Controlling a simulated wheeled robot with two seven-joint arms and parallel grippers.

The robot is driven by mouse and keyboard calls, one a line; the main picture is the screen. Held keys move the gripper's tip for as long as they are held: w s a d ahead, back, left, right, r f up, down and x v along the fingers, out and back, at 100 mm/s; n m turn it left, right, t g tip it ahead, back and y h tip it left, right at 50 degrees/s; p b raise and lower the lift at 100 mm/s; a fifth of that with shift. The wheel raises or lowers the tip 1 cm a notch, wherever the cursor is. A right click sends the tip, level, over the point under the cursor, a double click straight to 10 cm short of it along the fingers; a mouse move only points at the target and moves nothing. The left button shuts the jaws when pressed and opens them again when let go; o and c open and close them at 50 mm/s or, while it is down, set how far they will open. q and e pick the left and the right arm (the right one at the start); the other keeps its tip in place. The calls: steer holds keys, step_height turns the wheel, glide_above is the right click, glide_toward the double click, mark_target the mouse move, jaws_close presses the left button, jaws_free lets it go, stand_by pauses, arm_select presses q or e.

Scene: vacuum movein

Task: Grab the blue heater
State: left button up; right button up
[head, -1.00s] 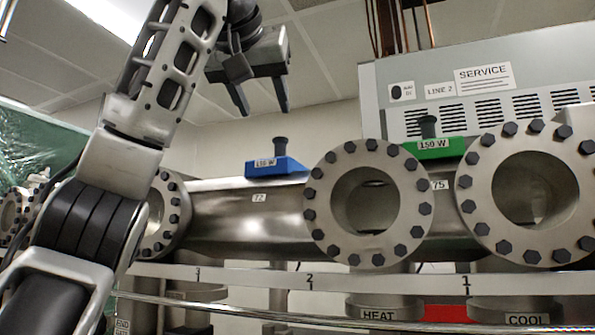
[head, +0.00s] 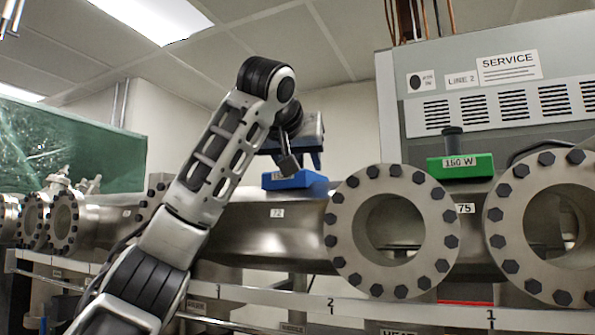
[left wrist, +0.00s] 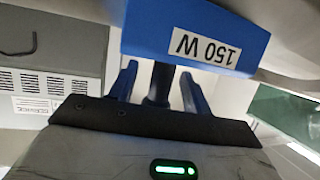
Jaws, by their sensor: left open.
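The blue heater (head: 296,181) sits on top of the steel pipe, above the tag 72, in the head view. In the left wrist view the blue heater (left wrist: 150,35) shows its "150 W" label upside down, with its dark knob standing out toward my gripper. My left gripper (head: 299,162) is directly above the heater in the head view, partly hidden by my own arm. My right gripper is not in view.
A green heater (head: 460,166) marked 150 W sits further right on the pipe (head: 265,230). Bolted flanges (head: 337,237) stand out beside the blue heater. A grey service cabinet (head: 480,100) is behind, and a numbered rail (head: 400,312) runs in front.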

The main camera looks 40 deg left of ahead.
arm_select(q)
steer(key=shift+w+a+f, duration=0.15)
steer(key=shift+w+a, duration=0.05)
steer(key=shift+w, duration=0.15)
steer(key=shift+c, duration=0.3)
jaws_close()
